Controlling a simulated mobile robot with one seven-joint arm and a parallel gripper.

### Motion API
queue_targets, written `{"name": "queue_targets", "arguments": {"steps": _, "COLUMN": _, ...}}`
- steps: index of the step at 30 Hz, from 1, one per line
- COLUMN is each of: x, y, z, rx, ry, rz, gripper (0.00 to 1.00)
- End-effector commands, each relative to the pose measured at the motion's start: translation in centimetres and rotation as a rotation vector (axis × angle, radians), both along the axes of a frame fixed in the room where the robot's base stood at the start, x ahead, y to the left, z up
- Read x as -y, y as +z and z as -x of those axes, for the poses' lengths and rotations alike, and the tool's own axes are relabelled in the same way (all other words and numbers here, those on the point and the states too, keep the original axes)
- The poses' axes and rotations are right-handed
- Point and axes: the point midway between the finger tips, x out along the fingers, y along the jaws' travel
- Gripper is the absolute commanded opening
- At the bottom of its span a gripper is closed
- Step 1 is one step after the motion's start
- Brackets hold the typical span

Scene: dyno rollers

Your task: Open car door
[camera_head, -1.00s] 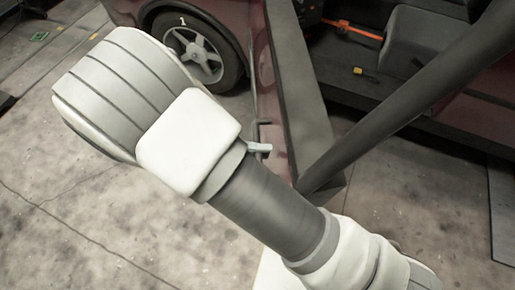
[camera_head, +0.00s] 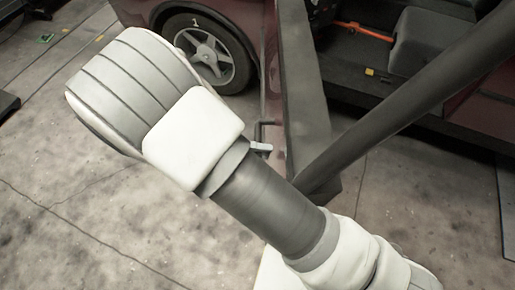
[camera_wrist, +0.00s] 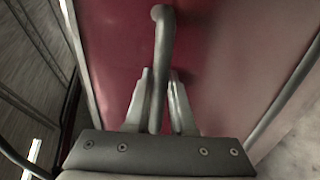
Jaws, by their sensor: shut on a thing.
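The dark red car door (camera_head: 274,65) stands open in the head view, seen nearly edge-on, with its dark inner side and a dark frame bar (camera_head: 400,105) facing right. In the wrist view the door's red outer panel (camera_wrist: 225,60) fills the middle. A dark grey door handle (camera_wrist: 162,35) runs down from the panel between the two fingers. My gripper (camera_wrist: 160,88) is shut on this handle. In the head view only a pale fingertip (camera_head: 261,147) shows by the door's outer face; my wrist hides the rest.
The car's front wheel (camera_head: 207,52) is behind the door at upper left. The open doorway shows a dark seat (camera_head: 430,45), an orange-red strip (camera_head: 362,31) and a sill. Bare concrete floor (camera_head: 110,225) lies clear at left and below. A dark object (camera_head: 8,104) is at the left edge.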

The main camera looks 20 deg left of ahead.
Motion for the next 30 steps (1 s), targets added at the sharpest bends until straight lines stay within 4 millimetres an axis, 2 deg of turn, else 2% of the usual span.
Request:
{"name": "queue_targets", "arguments": {"steps": 16, "x": 0.01, "y": 0.06, "z": -0.2, "rx": 0.004, "ry": -0.002, "rz": 0.0, "gripper": 0.0}}
{"name": "queue_targets", "arguments": {"steps": 17, "x": 0.01, "y": 0.06, "z": -0.2, "rx": 0.004, "ry": -0.002, "rz": 0.0, "gripper": 0.24}}
{"name": "queue_targets", "arguments": {"steps": 21, "x": 0.01, "y": 0.05, "z": -0.16, "rx": 0.003, "ry": -0.003, "rz": 0.0, "gripper": 0.49}}
{"name": "queue_targets", "arguments": {"steps": 22, "x": 0.01, "y": 0.04, "z": -0.15, "rx": 0.003, "ry": -0.003, "rz": 0.0, "gripper": 0.52}}
{"name": "queue_targets", "arguments": {"steps": 30, "x": 0.05, "y": 0.0, "z": -0.08, "rx": 0.0, "ry": -0.004, "rz": 0.001, "gripper": 0.52}}
